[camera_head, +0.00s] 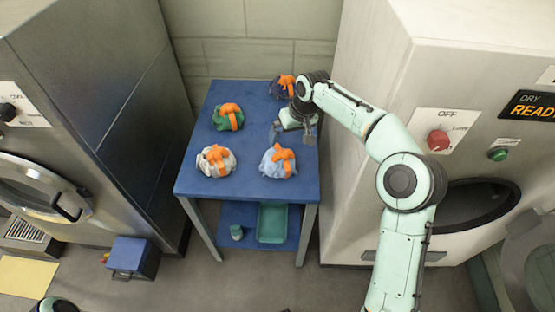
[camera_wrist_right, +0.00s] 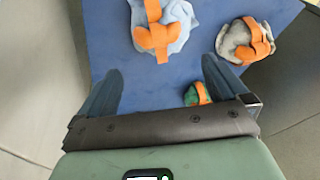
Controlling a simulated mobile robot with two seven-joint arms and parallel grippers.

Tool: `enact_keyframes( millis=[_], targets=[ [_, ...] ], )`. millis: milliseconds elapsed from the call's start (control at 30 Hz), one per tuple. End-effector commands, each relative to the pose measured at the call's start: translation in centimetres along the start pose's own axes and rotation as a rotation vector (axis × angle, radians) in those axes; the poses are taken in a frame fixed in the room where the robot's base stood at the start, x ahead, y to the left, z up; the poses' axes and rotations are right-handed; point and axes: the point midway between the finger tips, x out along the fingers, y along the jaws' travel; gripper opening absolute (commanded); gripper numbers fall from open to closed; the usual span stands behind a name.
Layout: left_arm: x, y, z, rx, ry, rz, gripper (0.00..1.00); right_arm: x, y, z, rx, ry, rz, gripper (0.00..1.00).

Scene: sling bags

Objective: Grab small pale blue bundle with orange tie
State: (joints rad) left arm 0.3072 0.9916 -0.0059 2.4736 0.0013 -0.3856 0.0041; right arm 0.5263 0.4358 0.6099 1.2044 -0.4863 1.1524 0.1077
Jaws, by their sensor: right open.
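The pale blue bundle (camera_head: 269,168) with an orange tie sits on the blue table near its front right. In the right wrist view the pale blue bundle (camera_wrist_right: 177,41) is at the top centre, beyond the fingertips. My right gripper (camera_head: 293,134) is above the table's right side, just behind the bundle and apart from it. In the right wrist view my right gripper (camera_wrist_right: 160,70) is open, with only blue tabletop between its fingers. My left gripper is not in view.
The blue table (camera_head: 255,190) also bears a whitish-grey bundle (camera_head: 204,166), a green bundle (camera_head: 222,120) and a dark blue bundle (camera_head: 275,89), all orange-tied. A green tray (camera_head: 272,222) is on the lower shelf. Machines flank the table: steel left (camera_head: 120,90), white right (camera_head: 350,190).

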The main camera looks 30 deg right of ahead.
Motion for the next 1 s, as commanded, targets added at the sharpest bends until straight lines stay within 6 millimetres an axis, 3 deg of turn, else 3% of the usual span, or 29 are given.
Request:
enact_keyframes(
  millis=[100, 367, 700, 967, 1000],
  targets=[
    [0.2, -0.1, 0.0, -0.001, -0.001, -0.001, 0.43, 2.4, -0.1, 0.1, -0.001, -0.003, -0.003, 1.0],
    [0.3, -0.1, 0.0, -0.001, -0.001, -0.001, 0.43, 4.5, -0.1, 0.1, -0.001, -0.002, -0.002, 1.0],
    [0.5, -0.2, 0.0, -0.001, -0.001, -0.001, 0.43, 8.9, -0.3, 0.1, 0.0, -0.001, -0.003, 1.0],
    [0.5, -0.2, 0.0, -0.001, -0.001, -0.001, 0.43, 9.2, -0.3, 0.1, 0.0, 0.001, -0.001, 1.0],
    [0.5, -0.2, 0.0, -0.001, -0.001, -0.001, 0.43, 9.2, -0.3, 0.1, 0.0, 0.001, -0.001, 0.94]
  ],
)
